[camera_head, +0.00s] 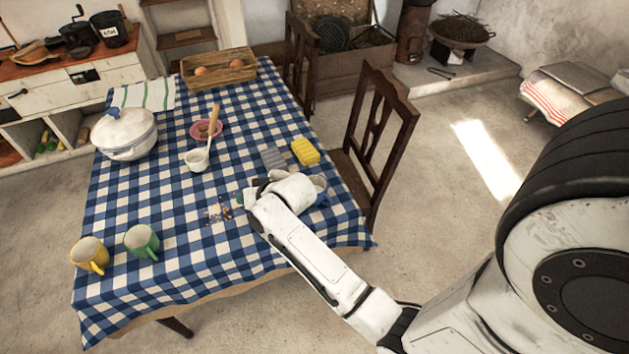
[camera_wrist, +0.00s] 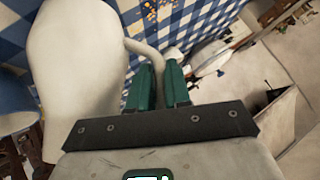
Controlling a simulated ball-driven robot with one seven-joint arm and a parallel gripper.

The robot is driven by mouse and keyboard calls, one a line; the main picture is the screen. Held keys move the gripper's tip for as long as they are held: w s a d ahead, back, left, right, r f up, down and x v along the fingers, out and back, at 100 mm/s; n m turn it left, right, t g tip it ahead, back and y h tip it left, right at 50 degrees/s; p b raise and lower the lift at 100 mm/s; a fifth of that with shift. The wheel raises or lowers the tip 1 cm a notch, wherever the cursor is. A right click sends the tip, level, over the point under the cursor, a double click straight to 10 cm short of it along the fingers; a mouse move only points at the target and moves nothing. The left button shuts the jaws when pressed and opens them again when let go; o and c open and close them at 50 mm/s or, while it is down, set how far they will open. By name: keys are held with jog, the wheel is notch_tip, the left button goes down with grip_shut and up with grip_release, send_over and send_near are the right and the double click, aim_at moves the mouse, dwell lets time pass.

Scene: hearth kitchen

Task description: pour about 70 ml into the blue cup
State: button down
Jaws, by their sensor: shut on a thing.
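My gripper (camera_wrist: 163,90) has its green fingers shut on the handle of a white jug (camera_wrist: 80,55). The jug fills the left of the wrist view; in the head view its white body (camera_head: 293,188) is partly hidden by my arm. I cannot tell how far it tilts or what is in it. A blue cup (camera_head: 320,184) shows in part just right of the jug, at the table's right side. A blue patch at the left edge of the wrist view may be this cup. No stream of liquid shows.
Crumbs (camera_head: 218,211) lie near my gripper. A chair (camera_head: 376,140) stands right.

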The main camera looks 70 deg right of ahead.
jog(key=shift+w+a+f+n+g+h+b, duration=0.45)
jog(key=shift+f+g+h+b, duration=0.1)
jog(key=shift+f, duration=0.15)
jog(key=shift+w+a+f+n+g+h+b, duration=0.35)
jog(key=shift+a+f+n+g+h+b, duration=0.1)
jog(key=shift+f+h+b, duration=0.2)
jog(key=shift+w+a+f+n+g+h+b, duration=0.4)
jog(key=shift+f+g+h+b, duration=0.1)
jog(key=shift+f, duration=0.25)
